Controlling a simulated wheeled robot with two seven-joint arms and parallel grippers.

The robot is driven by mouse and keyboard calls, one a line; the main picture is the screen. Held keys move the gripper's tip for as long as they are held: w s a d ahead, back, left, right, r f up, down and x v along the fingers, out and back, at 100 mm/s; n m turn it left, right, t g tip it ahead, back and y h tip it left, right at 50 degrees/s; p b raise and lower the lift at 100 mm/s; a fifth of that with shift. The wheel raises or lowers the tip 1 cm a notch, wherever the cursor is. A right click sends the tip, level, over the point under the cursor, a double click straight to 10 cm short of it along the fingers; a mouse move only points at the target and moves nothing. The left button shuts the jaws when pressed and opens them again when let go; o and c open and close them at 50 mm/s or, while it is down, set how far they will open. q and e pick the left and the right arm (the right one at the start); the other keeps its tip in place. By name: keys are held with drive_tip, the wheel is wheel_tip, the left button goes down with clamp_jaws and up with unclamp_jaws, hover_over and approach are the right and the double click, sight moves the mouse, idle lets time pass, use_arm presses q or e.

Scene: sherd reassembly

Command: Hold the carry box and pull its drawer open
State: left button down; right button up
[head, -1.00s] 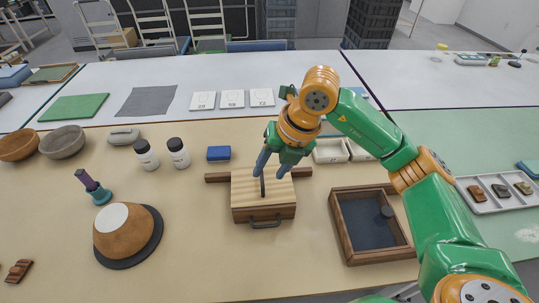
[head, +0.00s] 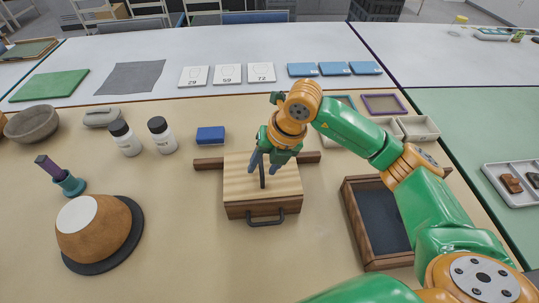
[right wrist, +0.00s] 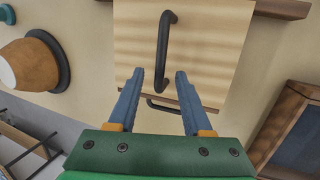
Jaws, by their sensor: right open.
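The carry box (head: 285,188) is a light wooden box with a dark top handle (head: 262,175). Its drawer front carries a dark bar pull (head: 266,219) and looks shut. My right gripper (head: 267,173) is above the box top at the handle. In the right wrist view the box top (right wrist: 215,50) and handle (right wrist: 164,50) also show. There the right gripper (right wrist: 158,76) is open, its blue fingertips apart on either side of the handle's near end; I cannot tell whether they touch it. The drawer pull shows between and below the fingers. My left gripper is not in view.
A brown wooden bar (head: 208,164) lies behind the box. A dark-lined wooden tray (head: 347,215) stands to its right. A bowl-shaped sherd piece on a dark disc (head: 130,240) is at left. A blue block (head: 210,135) lies behind. The table before the drawer is clear.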

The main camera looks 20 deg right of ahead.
drive_tip(key=shift+x, duration=0.85)
clamp_jaws()
idle(0.8)
